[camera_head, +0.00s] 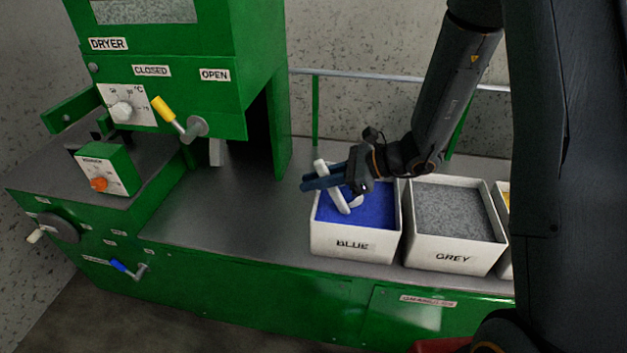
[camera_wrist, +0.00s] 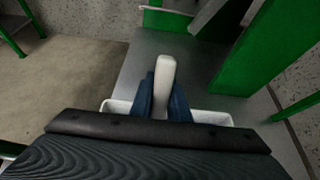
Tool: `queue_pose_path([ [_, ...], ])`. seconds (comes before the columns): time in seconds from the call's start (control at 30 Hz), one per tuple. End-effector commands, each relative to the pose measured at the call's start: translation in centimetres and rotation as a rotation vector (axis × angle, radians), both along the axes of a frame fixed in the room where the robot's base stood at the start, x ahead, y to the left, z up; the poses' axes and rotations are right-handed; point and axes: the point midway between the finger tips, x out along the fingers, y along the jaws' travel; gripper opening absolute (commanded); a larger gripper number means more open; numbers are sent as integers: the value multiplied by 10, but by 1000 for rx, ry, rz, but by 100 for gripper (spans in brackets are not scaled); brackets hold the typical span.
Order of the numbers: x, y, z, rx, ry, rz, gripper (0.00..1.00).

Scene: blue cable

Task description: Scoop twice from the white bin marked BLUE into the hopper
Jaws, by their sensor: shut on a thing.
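The white bin marked BLUE (camera_head: 333,246) stands on the grey worktop and holds blue granules (camera_head: 372,215). My gripper (camera_head: 312,183) is over this bin, its blue fingers shut on a white scoop handle (camera_head: 319,167). The lower white part of the scoop slants down to the blue granules; I cannot tell how deep it sits or whether it carries any. In the wrist view the pale handle (camera_wrist: 165,72) stands between the two fingers (camera_wrist: 160,100), with white bin edges (camera_wrist: 212,117) at both sides. I cannot make out the hopper in either view.
A white bin marked GREY (camera_head: 452,258) stands close on the right, with part of a yellow-filled bin (camera_head: 504,232) beyond. The green dryer (camera_head: 180,65) rises at the left, with a yellow-handled lever (camera_head: 165,110). The worktop (camera_head: 235,200) between dryer and bins is clear. A rail (camera_head: 350,75) runs behind.

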Motion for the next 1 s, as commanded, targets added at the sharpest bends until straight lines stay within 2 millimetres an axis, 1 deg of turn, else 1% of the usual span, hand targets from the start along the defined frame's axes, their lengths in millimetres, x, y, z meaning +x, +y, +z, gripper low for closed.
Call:
queue_pose_path([
  [0.57, 0, 0, 1, 2, -1, 0, 0],
  [0.67, -1, -3, 8, 13, -2, -1, 0],
  [0.8, -2, -10, 25, 50, -8, -2, 0],
  [0.9, -4, -14, 35, 75, -13, -1, 0],
  [1.0, -4, -18, 41, 92, -18, 0, 0],
])
